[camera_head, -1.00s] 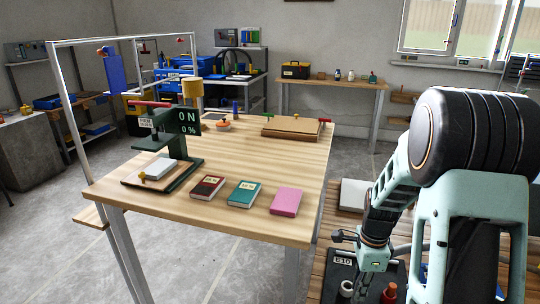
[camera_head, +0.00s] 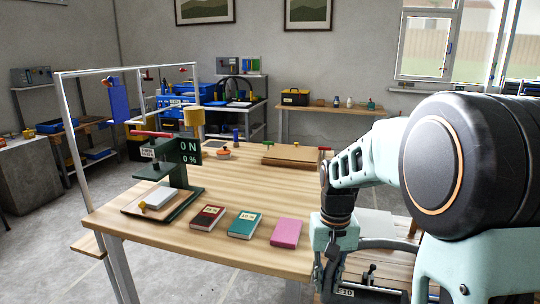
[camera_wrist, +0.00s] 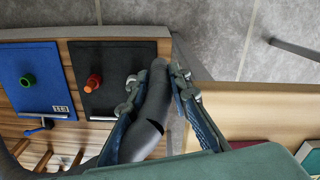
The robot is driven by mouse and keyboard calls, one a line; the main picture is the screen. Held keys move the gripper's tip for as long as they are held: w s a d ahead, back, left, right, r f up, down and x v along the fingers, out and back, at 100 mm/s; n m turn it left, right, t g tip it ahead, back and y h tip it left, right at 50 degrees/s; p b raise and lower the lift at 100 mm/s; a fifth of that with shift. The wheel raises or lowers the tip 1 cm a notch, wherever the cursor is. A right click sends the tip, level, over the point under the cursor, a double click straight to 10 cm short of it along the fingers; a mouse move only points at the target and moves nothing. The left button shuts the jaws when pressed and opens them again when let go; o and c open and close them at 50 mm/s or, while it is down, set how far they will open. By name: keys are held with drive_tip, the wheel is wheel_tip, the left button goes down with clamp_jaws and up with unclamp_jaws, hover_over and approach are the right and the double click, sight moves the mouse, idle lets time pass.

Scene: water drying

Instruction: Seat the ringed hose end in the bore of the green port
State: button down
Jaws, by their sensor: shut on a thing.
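My gripper (camera_wrist: 155,84) is shut on a dark grey hose (camera_wrist: 153,110) in the wrist view. The hose runs between the fingers, its free end just past the fingertips. I cannot make out a ring on it. The green port (camera_wrist: 27,80) stands on a blue plate (camera_wrist: 33,60) at the left, well apart from the hose end. An orange-red port (camera_wrist: 94,83) on a black plate (camera_wrist: 120,60) lies between them. In the head view my gripper (camera_head: 328,275) hangs low by the table's right side; the hose and green port cannot be made out there.
The wooden table (camera_head: 190,228) holds a press (camera_head: 178,165), a red book (camera_head: 208,217), a teal book (camera_head: 245,224) and a pink book (camera_head: 286,233). In the wrist view a blue-handled fitting (camera_wrist: 38,127) sits below the blue plate. Bare floor (camera_wrist: 215,35) shows beyond the plates' bench.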

wheel_tip(320, 180, up, 20)
drive_tip(key=s+p, duration=0.2)
drive_tip(key=p, duration=2.6)
